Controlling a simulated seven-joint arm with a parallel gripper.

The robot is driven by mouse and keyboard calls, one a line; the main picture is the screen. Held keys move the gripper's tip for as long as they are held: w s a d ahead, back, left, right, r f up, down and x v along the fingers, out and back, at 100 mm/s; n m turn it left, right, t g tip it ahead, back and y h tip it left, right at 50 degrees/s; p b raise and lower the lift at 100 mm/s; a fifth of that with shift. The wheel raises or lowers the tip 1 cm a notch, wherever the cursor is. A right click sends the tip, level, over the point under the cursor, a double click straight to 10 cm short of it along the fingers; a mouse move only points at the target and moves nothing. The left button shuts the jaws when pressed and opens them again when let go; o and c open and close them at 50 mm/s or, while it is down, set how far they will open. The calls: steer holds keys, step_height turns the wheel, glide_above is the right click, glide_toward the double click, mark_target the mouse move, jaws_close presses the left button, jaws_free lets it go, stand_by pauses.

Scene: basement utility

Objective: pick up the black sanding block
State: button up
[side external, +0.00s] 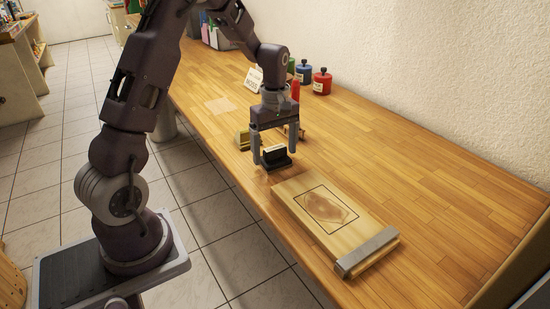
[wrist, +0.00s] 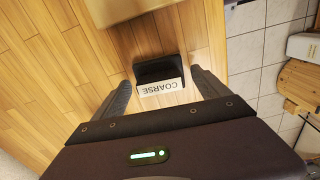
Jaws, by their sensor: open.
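The black sanding block (side external: 277,163) lies on the wooden bench, just behind the board. In the wrist view the black sanding block (wrist: 158,70) shows a pale label reading COARSE. My gripper (side external: 274,153) is open and points down over the block, its fingers on either side of it. In the wrist view my gripper (wrist: 160,79) has a finger to the left and right of the block, with a gap visible on both sides. I cannot tell how far down the fingertips reach beside it.
A wooden board (side external: 290,197) with an outlined patch and a grey end bar (side external: 367,252) lies close in front. A yellowish block (side external: 243,140) and a brownish block (side external: 299,134) stand close behind. Blue (side external: 303,72) and red (side external: 322,82) jars stand by the wall. The bench's right side is clear.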

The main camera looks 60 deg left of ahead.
mark_target(275, 148)
steer(key=c, duration=1.4)
step_height(275, 148, up, 10)
steer(key=shift+r, duration=0.1)
